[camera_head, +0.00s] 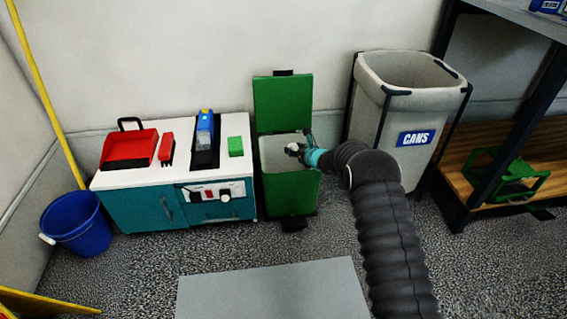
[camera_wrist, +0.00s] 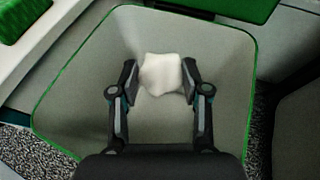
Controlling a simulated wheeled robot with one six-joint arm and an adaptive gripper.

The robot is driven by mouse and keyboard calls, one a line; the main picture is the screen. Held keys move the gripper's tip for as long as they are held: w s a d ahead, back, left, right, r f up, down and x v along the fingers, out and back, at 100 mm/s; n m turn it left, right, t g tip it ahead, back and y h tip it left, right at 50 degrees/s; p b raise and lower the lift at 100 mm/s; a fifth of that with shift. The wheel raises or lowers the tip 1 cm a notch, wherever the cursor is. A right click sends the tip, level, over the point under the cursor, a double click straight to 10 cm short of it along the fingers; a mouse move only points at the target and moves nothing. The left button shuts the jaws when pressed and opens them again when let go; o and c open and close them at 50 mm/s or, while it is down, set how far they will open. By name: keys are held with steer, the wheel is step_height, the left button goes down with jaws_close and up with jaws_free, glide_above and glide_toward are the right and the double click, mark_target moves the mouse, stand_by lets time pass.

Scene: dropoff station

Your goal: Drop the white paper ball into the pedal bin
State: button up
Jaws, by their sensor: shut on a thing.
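The green pedal bin (camera_head: 290,192) stands between the white-topped cabinet and the grey cans bin, with its lid (camera_head: 283,102) raised against the wall. My gripper (camera_head: 296,148) is over the bin's open mouth. In the wrist view my gripper (camera_wrist: 158,82) is shut on the white paper ball (camera_wrist: 162,73), a crumpled white lump held between the fingertips. The bin's pale inside (camera_wrist: 225,65) and green rim surround the ball in that view. How high the ball is relative to the rim is hard to tell. In the head view the ball is small and partly hidden by the gripper.
A grey bin marked CANS (camera_head: 398,110) stands right of the pedal bin. The cabinet (camera_head: 225,125) at left carries a red dustpan (camera_head: 130,150), a blue item (camera_head: 205,130) and a green block (camera_head: 236,146). A blue bucket (camera_head: 76,225) is at far left. A shelf (camera_head: 535,140) stands at right.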

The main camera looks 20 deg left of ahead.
steer(key=shift+f, duration=0.1)
steer(key=o, duration=0.8)
steer(key=shift+c, duration=0.2)
steer(key=shift+d, duration=0.1)
steer(key=v, duration=1.2)
